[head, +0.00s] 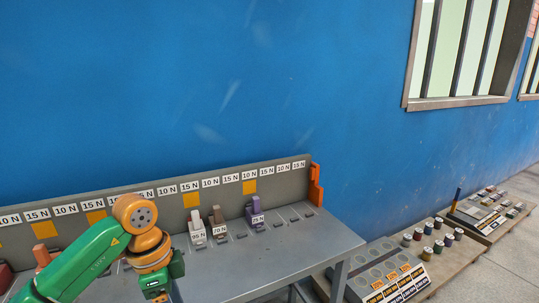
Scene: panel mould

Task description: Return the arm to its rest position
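My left arm (95,255), green with orange joints, comes in from the lower left and bends at an orange elbow or wrist joint over the left part of the grey bench. My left gripper (157,294) points down at the bottom edge of the head view. Its fingertips are cut off or hidden, so I cannot tell whether it is open or holds anything. My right arm and gripper are not in view.
The grey bench (290,250) has a back panel with "10 N" and "15 N" labels. A white block (197,238), a brown block (217,228) and a purple block (257,219) stand on it. Lower right, a tray (383,272) and several spools (427,253) sit on a low surface.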

